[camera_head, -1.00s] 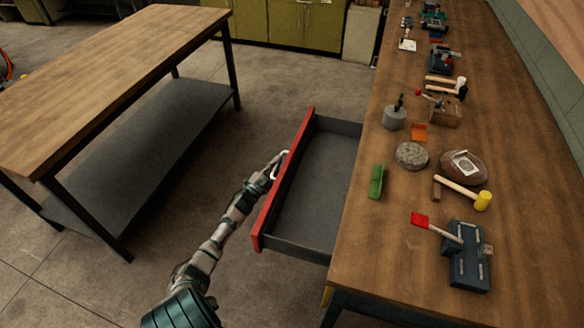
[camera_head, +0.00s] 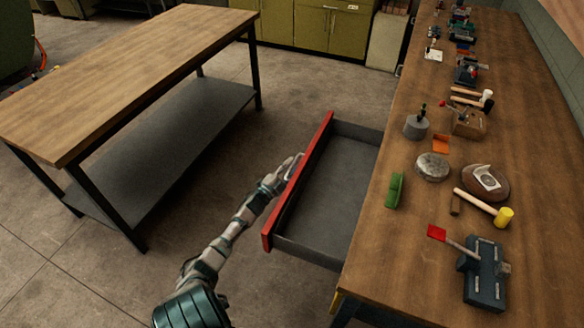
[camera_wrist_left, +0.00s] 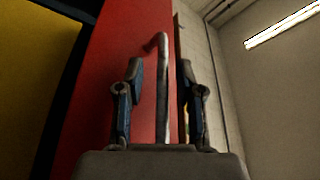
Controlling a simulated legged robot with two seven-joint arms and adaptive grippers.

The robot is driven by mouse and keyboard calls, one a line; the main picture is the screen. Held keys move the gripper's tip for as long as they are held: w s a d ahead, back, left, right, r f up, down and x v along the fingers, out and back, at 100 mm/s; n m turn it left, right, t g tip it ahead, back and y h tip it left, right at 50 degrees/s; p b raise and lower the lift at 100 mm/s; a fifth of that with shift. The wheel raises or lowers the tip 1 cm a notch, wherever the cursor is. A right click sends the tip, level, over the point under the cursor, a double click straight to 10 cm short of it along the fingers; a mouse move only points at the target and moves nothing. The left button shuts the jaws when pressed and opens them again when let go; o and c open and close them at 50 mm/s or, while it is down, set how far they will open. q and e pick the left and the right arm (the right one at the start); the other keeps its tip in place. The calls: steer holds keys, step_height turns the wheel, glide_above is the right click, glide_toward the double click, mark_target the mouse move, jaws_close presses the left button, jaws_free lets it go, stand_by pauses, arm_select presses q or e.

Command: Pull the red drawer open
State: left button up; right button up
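The red drawer (camera_head: 300,183) is pulled well out of the wooden workbench (camera_head: 420,225); its grey inside (camera_head: 342,180) shows and looks empty. Its metal handle (camera_wrist_left: 163,90) stands on the red front in the left wrist view. My left gripper (camera_wrist_left: 162,85) has one finger on each side of the handle, with a visible gap on both sides, so it is open around the bar. In the head view, my left gripper (camera_head: 283,174) is at the outer face of the drawer front. My right gripper is not in view.
Several tools lie on the workbench, including a yellow-headed mallet (camera_head: 482,207), a green block (camera_head: 395,190) and a dark vise-like tool (camera_head: 484,273). A second wooden table (camera_head: 130,75) with a lower shelf stands at left. Bare floor lies between it and the drawer.

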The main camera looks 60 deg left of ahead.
arm_select(q)
steer(key=v, duration=1.1)
steer(key=shift+s+f, duration=0.2)
steer(key=shift+s, duration=0.15)
steer(key=shift+d, duration=0.1)
